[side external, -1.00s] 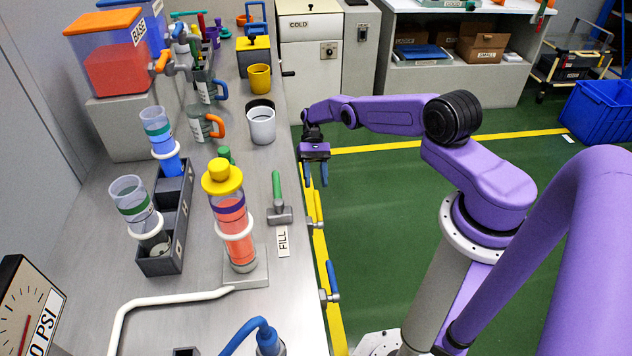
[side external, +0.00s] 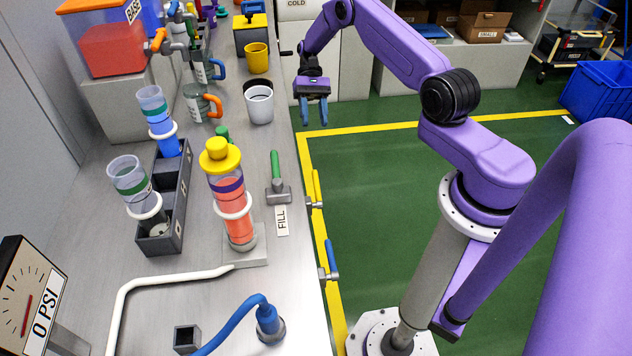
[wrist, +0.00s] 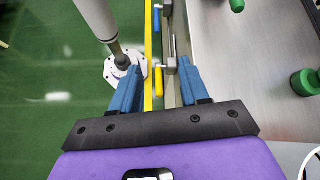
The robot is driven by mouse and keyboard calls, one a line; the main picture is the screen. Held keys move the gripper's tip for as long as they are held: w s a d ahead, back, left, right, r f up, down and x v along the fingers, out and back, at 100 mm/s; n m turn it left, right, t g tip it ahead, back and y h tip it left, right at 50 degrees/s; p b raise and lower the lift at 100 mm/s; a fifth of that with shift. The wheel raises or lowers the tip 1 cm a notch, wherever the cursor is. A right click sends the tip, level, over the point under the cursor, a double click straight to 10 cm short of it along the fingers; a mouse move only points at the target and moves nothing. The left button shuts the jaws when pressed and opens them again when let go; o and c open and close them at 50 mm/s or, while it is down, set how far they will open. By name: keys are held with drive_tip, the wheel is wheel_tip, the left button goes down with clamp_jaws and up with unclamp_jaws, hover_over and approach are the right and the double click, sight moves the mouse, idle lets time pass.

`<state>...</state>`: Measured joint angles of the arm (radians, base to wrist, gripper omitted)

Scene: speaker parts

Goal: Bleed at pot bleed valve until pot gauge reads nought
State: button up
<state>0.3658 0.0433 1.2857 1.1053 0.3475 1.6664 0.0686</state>
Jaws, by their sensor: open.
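My gripper (side external: 314,110) is open and empty, raised above the floor just off the bench's front edge. Its two fingers also show apart in the wrist view (wrist: 161,88). A gauge (side external: 27,300) with a red needle and a "0 PSI" plate stands at the lower left; its dial has no numbers I can read. A yellow lever valve (side external: 316,190) and a blue lever valve (side external: 331,262) sit on the bench's front edge, apart from my gripper. In the wrist view the yellow lever (wrist: 159,80) shows between the fingers, farther off. No valve label for the pot is readable.
A yellow-capped cylinder of red liquid (side external: 232,205) stands on the bench beside a green-handled tool (side external: 277,175) and a "FILL" label (side external: 282,221).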

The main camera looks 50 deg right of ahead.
sight(316, 176)
drive_tip(key=s+a+f+t+h, duration=0.1)
drive_tip(key=f, duration=0.5)
drive_tip(key=s+a+f+t+h, duration=0.1)
drive_tip(key=a+f+t, duration=0.1)
drive_tip(key=f, duration=0.5)
drive_tip(key=s+a+f+t+h, duration=0.1)
drive_tip(key=s+f+t, duration=0.1)
drive_tip(key=f, duration=0.4)
drive_tip(key=shift+a+f+m+h, duration=0.3)
drive_tip(key=shift+a+h, duration=0.05)
drive_tip(key=shift+h, duration=0.05)
idle(0.4)
clamp_jaws()
